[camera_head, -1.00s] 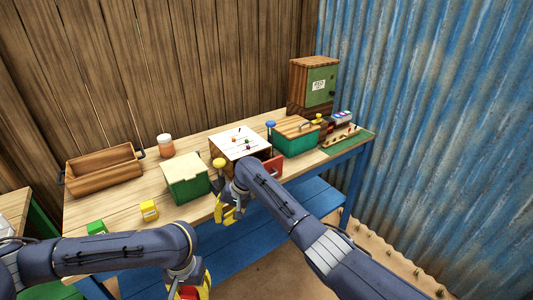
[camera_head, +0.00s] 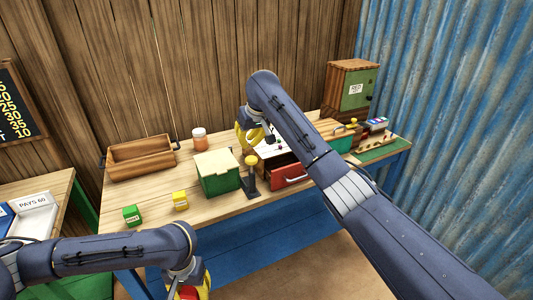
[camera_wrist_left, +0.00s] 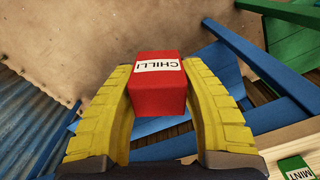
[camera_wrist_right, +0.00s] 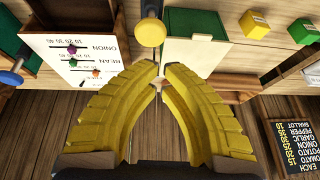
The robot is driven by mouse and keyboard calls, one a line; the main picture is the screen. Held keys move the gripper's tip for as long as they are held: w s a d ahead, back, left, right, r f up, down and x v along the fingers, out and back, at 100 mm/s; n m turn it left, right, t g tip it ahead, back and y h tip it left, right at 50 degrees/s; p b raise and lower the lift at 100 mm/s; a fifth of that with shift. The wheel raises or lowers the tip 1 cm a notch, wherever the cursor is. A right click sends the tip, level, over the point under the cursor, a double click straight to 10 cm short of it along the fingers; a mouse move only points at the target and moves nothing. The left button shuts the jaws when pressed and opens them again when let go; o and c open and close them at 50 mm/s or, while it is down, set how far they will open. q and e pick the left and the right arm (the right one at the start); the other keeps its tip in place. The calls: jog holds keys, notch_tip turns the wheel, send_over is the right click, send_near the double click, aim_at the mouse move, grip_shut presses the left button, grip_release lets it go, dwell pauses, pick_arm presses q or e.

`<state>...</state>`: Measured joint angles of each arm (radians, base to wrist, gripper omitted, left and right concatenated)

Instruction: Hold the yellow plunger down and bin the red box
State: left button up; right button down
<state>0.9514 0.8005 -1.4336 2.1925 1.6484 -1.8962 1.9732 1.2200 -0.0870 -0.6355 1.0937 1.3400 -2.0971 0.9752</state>
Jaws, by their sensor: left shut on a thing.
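My left gripper (camera_wrist_left: 160,105) is shut on the red box (camera_wrist_left: 160,85) labelled CHILLI. In the head view the red box (camera_head: 189,292) shows partly at the bottom edge, in front of the bench. The yellow plunger (camera_head: 251,160) is a round knob on a dark post between a green box and a red-fronted drawer. It also shows in the right wrist view (camera_wrist_right: 150,32). My right gripper (camera_head: 247,138) is above the bench behind the plunger, apart from it. Its fingertips (camera_wrist_right: 161,68) are close together with a narrow gap and nothing visible between them.
A green box with a pale lid (camera_head: 215,160) stands left of the plunger; the red-fronted drawer (camera_head: 291,176) is right of it. Yellow (camera_head: 180,201) and green (camera_head: 131,215) boxes, a wooden crate (camera_head: 142,161) and a jar (camera_head: 199,139) stand leftward. A green-doored cabinet (camera_head: 358,88) stands back right.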

aim_at(250, 157)
jog(key=shift+w+d+r, duration=0.35)
jog(key=shift+d+r, duration=0.1)
jog(key=shift+r, duration=0.3)
jog(key=shift+f, duration=2.55)
jog(key=c, duration=2.1)
grip_release()
grip_shut()
jog(key=shift+f, duration=0.25)
jog(key=shift+f, duration=0.75)
